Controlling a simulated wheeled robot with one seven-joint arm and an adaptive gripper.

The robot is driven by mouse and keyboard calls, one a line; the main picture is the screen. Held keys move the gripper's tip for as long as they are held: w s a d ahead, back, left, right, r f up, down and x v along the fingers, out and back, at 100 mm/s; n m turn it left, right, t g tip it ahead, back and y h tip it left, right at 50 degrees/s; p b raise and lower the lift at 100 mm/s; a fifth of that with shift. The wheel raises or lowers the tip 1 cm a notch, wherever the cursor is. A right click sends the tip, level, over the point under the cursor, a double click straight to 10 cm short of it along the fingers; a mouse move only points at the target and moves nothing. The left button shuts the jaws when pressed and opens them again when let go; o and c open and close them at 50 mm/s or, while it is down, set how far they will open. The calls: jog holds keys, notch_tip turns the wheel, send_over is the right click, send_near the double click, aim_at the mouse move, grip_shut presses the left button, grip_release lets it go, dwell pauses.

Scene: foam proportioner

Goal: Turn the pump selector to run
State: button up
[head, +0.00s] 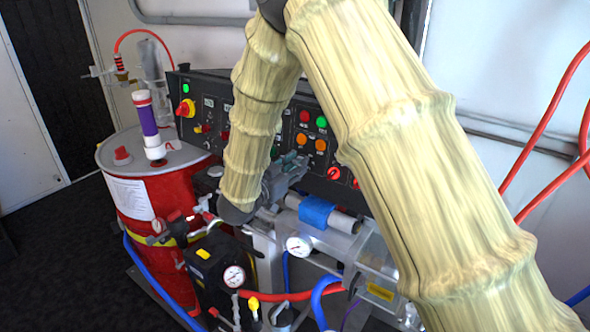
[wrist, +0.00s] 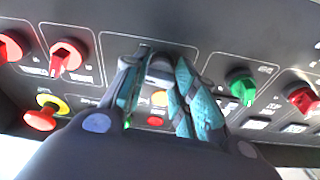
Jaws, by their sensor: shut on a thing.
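My gripper (wrist: 160,85) is at the dark control panel (wrist: 240,40), with its teal-padded fingers on both sides of a grey selector knob (wrist: 161,66). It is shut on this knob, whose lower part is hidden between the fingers. The panel labels are too blurred to read, so I cannot confirm the knob's name or setting. In the head view my gripper (head: 290,172) reaches the lower part of the panel (head: 222,88), and my own arm hides much of the panel and the knob.
In the wrist view, red knobs (wrist: 68,56) are at left, a green knob (wrist: 241,86) at right, and a yellow-collared red button (wrist: 42,118) at lower left. In the head view, a red drum (head: 165,205) stands left; pipework with a gauge (head: 298,246) lies below my gripper.

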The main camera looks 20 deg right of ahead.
jog(key=m+g+b, duration=0.1)
jog(key=m+b, duration=0.7)
jog(key=shift+f+g+h, duration=0.1)
jog(key=shift+g+h, duration=0.2)
jog(key=shift+g, duration=0.1)
jog(key=shift+a+m, duration=0.1)
jog(key=shift+m, duration=0.4)
jog(key=o, duration=1)
jog(key=v, duration=1.2)
jog(key=shift+w, duration=0.1)
